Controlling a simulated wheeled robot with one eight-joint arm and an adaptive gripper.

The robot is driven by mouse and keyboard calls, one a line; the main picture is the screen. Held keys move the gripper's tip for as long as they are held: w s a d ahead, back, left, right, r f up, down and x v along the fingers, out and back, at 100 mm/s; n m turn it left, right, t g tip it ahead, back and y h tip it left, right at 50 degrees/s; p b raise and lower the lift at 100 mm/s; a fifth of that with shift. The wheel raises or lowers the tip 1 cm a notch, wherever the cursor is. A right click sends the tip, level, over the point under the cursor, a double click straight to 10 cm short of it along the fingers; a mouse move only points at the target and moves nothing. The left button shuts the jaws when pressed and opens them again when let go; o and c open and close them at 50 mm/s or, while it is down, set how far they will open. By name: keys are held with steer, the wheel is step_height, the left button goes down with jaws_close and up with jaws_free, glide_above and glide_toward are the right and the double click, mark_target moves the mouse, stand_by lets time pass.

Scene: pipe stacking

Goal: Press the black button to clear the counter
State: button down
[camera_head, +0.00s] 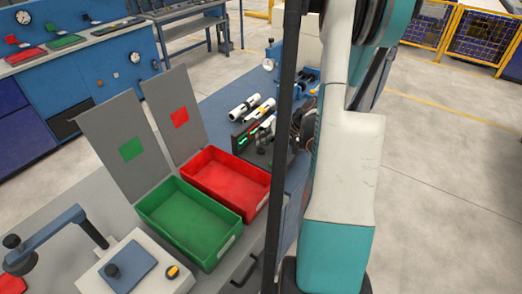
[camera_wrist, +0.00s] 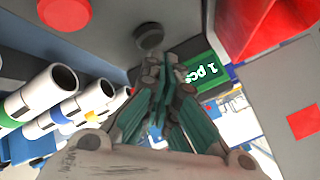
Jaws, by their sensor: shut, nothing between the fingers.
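The black button (camera_wrist: 148,37) is a dark round knob on a grey surface in the wrist view. My gripper (camera_wrist: 160,75) is shut and empty, its fingertips close to the button; I cannot tell whether they touch it. A red round button (camera_wrist: 65,12) is on the same surface to the left. The counter display (camera_wrist: 202,74) is green and reads "1 pcs", partly covered by my fingers. In the head view, my gripper (camera_head: 300,128) is mostly hidden behind my arm, beside the dark counter panel (camera_head: 240,141).
White pipes (camera_wrist: 45,90) lie close to the left of my gripper in the wrist view, and also show in the head view (camera_head: 245,106). A red tray (camera_head: 227,185) and a green tray (camera_head: 188,222) stand on the bench. A blue-handled device (camera_head: 125,270) stands at the front left.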

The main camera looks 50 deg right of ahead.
mark_target(263, 148)
steer(key=shift+f, duration=0.35)
steer(key=shift+f+b, duration=0.45)
steer(key=shift+b, duration=0.25)
stand_by(0.4)
steer(key=shift+r, duration=0.1)
steer(key=shift+r+p, duration=0.55)
steer(key=shift+r, duration=0.3)
steer(key=shift+r+p, duration=1.7)
steer(key=shift+r, duration=0.8)
